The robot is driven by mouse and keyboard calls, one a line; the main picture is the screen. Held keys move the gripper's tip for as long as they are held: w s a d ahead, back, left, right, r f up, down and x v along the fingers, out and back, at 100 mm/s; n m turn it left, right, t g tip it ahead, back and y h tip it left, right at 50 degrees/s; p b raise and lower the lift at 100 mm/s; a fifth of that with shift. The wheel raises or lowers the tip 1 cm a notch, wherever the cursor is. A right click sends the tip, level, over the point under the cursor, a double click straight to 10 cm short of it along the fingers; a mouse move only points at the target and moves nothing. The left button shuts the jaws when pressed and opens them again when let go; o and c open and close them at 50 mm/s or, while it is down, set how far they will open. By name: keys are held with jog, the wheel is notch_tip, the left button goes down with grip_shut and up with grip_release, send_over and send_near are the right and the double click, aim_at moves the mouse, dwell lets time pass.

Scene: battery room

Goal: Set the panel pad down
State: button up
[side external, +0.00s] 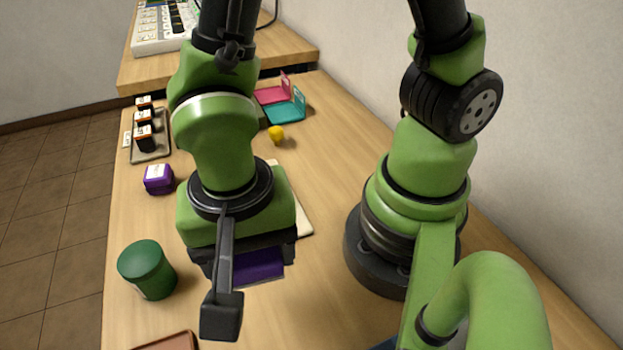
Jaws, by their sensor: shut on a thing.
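My gripper (240,285) points down over the near part of the wooden table (345,165). A dark finger shows in front, and the other finger is mostly hidden. A flat purple thing (258,264), which I take to be the panel pad, shows beside this finger under the gripper body. My gripper is shut on it. Its far side is covered by the gripper, and I cannot tell whether it touches the table. A pale flat board (301,212) lies on the table behind the gripper, partly hidden.
A green lidded jar (147,270) stands close left. A purple box (158,179) and a tray (151,156) of black-and-orange batteries (145,138) are farther back. A yellow object (276,133) and pink (272,95) and teal (287,106) holders lie behind. A brown tray edge (170,342) shows at bottom.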

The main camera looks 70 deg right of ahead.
notch_tip(320, 180, up, 3)
jog(key=shift+r, duration=0.1)
jog(key=shift+w+d+r+m, duration=0.2)
jog(key=shift+w+d+m, duration=0.1)
jog(key=shift+w+d, duration=0.2)
jog(key=w+d+m, duration=0.2)
jog(key=d+m, duration=0.1)
jog(key=d, duration=0.2)
jog(key=w+d+m, duration=0.3)
jog(key=d, duration=0.3)
jog(key=w+d+m, duration=0.2)
jog(key=d, duration=0.4)
jog(key=shift+w+d+m, duration=0.15)
jog(key=shift+w+m, duration=0.2)
jog(key=shift+m, duration=0.05)
jog(key=s+d+m, duration=0.2)
jog(key=d+m, duration=0.2)
jog(key=d, duration=0.5)
jog(key=m, duration=0.3)
send_over(327, 162)
notch_tip(327, 162, down, 5)
notch_tip(327, 162, down, 10)
jog(key=shift+f, duration=0.1)
jog(key=shift+f, duration=0.15)
